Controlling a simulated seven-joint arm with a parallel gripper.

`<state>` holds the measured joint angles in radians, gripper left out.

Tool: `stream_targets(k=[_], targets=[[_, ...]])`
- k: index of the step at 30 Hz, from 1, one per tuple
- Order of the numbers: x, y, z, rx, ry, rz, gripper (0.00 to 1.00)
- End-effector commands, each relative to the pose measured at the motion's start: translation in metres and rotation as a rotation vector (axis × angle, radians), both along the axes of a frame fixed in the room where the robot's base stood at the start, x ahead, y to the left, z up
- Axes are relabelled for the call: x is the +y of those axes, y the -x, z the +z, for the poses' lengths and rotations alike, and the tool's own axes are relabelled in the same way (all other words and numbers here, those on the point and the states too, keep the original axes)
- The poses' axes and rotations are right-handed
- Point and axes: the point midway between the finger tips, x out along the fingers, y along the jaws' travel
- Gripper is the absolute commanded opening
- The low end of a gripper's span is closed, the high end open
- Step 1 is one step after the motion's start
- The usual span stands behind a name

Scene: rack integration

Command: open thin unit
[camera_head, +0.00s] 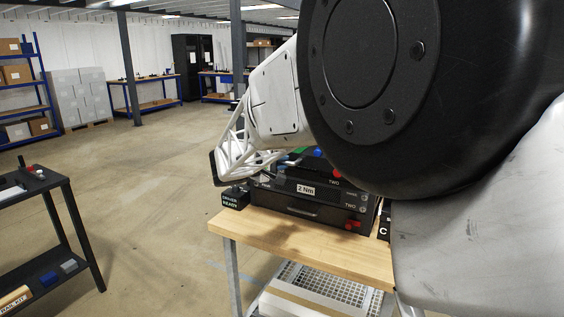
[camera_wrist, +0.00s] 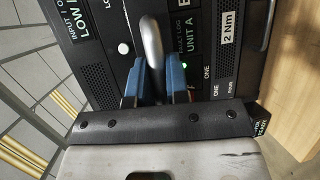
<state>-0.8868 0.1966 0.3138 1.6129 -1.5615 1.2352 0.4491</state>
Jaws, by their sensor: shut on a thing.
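A stack of black units (camera_head: 306,203) sits on the wooden bench, with labels such as "2 Nm" and "TWO" on its front. In the wrist view, a black front panel (camera_wrist: 103,50) carries "UNIT A", a green light and a white knob. A grey bar handle (camera_wrist: 151,42) stands out from this panel. My gripper (camera_wrist: 156,82) has its blue fingers shut on the handle, one on each side. I cannot tell from the labels which unit is the thin one.
The wooden bench top (camera_head: 290,238) is bare in front of the stack. A small "DRIVER READY" box (camera_head: 235,198) stands at the stack's left end. A black cart (camera_head: 36,185) is at the far left, with open floor between. My arm hides the stack's top right.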

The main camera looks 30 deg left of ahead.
Motion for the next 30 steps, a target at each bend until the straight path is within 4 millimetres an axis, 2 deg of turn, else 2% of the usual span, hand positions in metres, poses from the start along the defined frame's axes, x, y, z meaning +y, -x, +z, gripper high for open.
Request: stream_targets(k=[3, 4, 8, 20, 26, 30], targets=[[0.0, 0.0, 0.0, 0.0, 0.0, 0.0, 0.0], [0.0, 0.0, 0.0, 0.0, 0.0, 0.0, 0.19], [0.0, 0.0, 0.0, 0.0, 0.0, 0.0, 0.39], [0.001, 0.002, 0.001, 0.0, 0.0, 0.001, 0.4], [0.007, 0.016, 0.003, 0.0, 0.0, 0.002, 0.4], [0.014, 0.032, 0.007, -0.001, 0.0, 0.002, 0.4]])
